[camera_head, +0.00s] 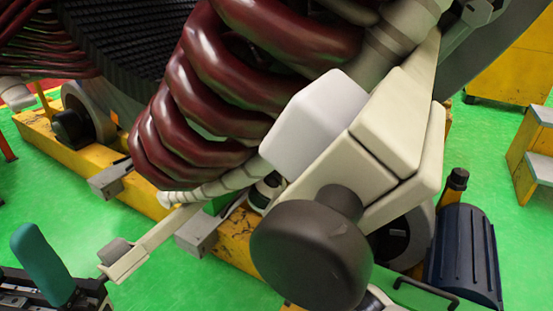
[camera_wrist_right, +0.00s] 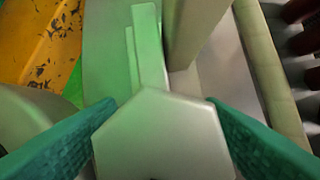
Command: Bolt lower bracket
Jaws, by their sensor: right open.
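A pale bar-like bracket (camera_head: 160,238) slopes down to the lower left below the coils, with a small grey bolt-like block (camera_head: 117,250) on its outer end. A gripper with a teal finger (camera_head: 42,265), which I take as my left, is at the lower left, close to that end. Its second finger is not clear. My right gripper (camera_wrist_right: 160,118) is open in the right wrist view, with one teal finger on each side of a pale faceted block (camera_wrist_right: 160,140). I cannot tell whether they touch it. I cannot make out this gripper in the head view.
Dark red coils (camera_head: 205,75) fill the upper middle. Large cream blocks (camera_head: 400,120) and a dark round cylinder (camera_head: 310,255) block much of the centre right. A yellow base beam (camera_head: 70,150) runs below the coils. A dark blue bin (camera_head: 467,255) stands at right on green floor.

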